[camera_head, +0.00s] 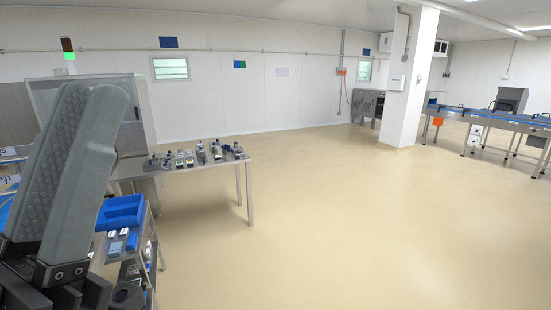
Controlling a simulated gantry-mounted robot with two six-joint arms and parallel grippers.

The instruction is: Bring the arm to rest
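My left gripper (92,96) stands large and close at the left edge of the head view, its two grey fingers pointing up and slightly right. The fingers lie side by side with no gap visible between them, and nothing shows in their grip. One finger has a dotted, textured face. The gripper's dark mount is cut off by the lower left corner. My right gripper and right arm are not in view.
Behind the gripper are a blue bin (122,214) on a low bench and a steel table (240,167) with several small items. A grey cabinet and signal light (68,50) stand behind. A white pillar (405,85) and conveyors (480,115) are far right. The middle floor is clear.

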